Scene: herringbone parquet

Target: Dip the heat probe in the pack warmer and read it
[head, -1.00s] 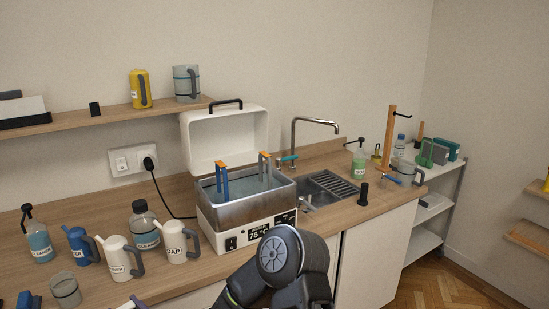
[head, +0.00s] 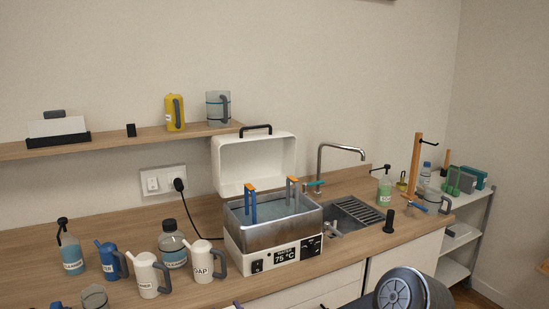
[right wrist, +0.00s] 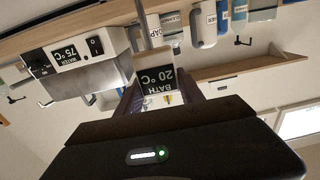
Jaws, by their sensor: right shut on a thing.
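The pack warmer (head: 262,240) is a white box with a steel basin on the counter. Its lid (head: 255,165) is open, and water (head: 270,212) shows in the basin. Its front display reads WATER 75 °C; the warmer also shows upside down in the right wrist view (right wrist: 85,75). The heat probe (right wrist: 157,78) is a pale block with a display reading BATH 20 °C and a thin metal rod. My right gripper (right wrist: 158,102) is shut on the probe, in front of the warmer and clear of its basin. My left gripper is not in view.
Bottles and jugs (head: 147,275) crowd the counter left of the warmer. A sink (head: 350,215) with a tall tap (head: 340,150) lies to its right. A black cord runs to the wall socket (head: 163,181).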

